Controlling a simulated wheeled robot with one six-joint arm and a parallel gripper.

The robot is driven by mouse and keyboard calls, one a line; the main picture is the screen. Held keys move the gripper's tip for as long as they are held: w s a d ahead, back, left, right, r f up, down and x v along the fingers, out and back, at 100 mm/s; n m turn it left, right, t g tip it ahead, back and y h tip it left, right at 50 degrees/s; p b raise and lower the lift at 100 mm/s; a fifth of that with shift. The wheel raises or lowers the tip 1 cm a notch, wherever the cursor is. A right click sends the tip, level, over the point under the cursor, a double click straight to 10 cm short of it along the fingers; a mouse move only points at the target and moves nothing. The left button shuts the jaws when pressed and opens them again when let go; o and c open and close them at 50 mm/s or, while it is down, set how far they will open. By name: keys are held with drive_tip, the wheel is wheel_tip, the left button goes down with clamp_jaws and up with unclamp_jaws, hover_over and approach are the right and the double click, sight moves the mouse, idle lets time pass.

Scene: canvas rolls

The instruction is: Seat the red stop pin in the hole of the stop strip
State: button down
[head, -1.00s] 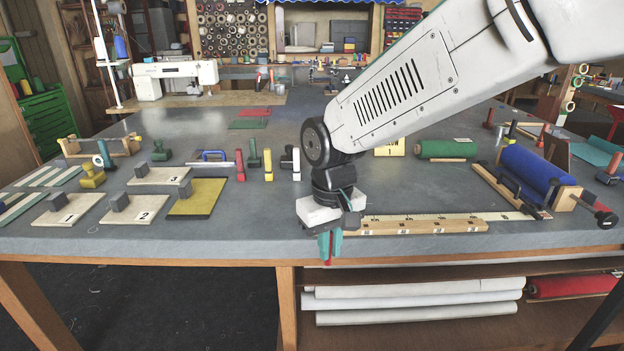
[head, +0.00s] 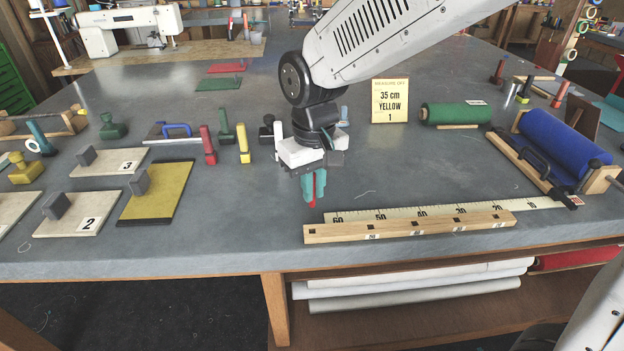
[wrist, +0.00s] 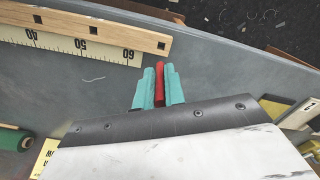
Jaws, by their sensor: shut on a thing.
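The red stop pin (head: 313,190) is held upright between the teal fingers of my gripper (head: 314,186). The pin also shows as a red strip between the fingers (wrist: 159,86) in the wrist view. My gripper is just behind and above the left end of the wooden stop strip (head: 410,228), apart from it. The strip has several dark square holes along its top, and three show in the wrist view (wrist: 93,30). A pale ruler (head: 400,213) marked in tens lies along the strip's far side. The pin's lower tip shows below the fingers in the head view.
A green roll (head: 455,114) and a blue roll (head: 556,146) lie to the right. Numbered boards and a yellow board (head: 155,191) lie to the left. The table around my gripper is clear.

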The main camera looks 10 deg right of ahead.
drive_tip(key=shift+a, duration=0.1)
drive_tip(key=shift+s+f, duration=0.2)
drive_tip(key=shift+f, duration=2.7)
drive_tip(key=shift+f, duration=1.5)
drive_tip(key=c, duration=1.4)
unclamp_jaws()
drive_tip(key=shift+r, duration=0.1)
wheel_tip(320, 180, up, 8)
drive_tip(key=shift+f, duration=0.15)
